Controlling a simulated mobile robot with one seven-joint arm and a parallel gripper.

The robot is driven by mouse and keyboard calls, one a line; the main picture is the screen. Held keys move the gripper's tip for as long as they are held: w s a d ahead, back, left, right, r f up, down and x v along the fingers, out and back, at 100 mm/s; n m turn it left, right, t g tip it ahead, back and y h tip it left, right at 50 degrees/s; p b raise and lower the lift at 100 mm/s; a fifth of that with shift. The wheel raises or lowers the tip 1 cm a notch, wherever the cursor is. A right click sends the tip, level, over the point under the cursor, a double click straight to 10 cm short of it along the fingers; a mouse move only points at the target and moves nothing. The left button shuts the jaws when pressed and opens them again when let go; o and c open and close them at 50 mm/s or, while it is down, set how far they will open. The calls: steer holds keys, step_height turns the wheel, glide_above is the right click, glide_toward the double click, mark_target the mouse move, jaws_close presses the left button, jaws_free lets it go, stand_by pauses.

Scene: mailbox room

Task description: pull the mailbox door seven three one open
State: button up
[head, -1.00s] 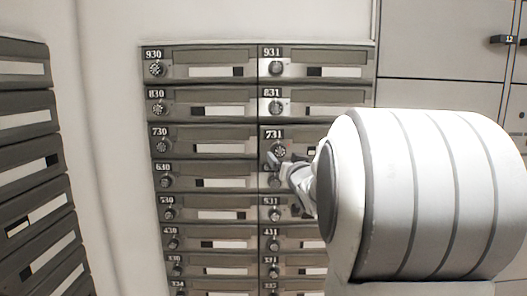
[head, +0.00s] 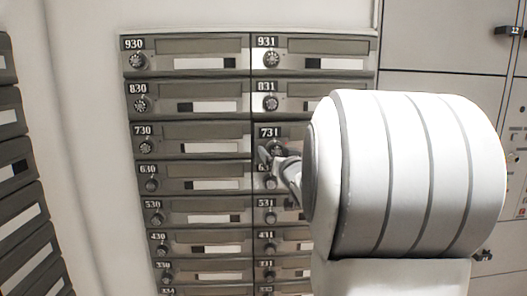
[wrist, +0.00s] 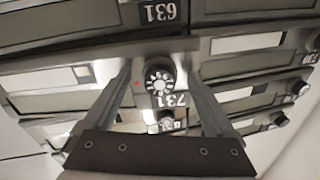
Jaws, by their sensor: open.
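The mailbox door 731 (head: 271,132) is in the right column of the bank in the head view, below 831. Its round knob (head: 277,147) is partly hidden by my gripper (head: 275,156). In the wrist view the scene is upside down. There the 731 knob (wrist: 159,79) sits between the two fingers of my gripper (wrist: 158,72), with the 731 label (wrist: 168,100) just below it. The fingers are open, one on each side of the knob. I cannot tell whether they touch it, or whether the door is slightly ajar. My arm hides the door's right part.
Door 831 (head: 268,103) is above and door 631 (wrist: 160,12) adjoins below, with similar knobs. Door 730 (head: 143,130) is to the left. Another mailbox bank (head: 20,190) stands at far left, and large locker doors (head: 445,45) are at right.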

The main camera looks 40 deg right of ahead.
steer(key=shift+w, duration=0.2)
jaws_close()
stand_by(0.6)
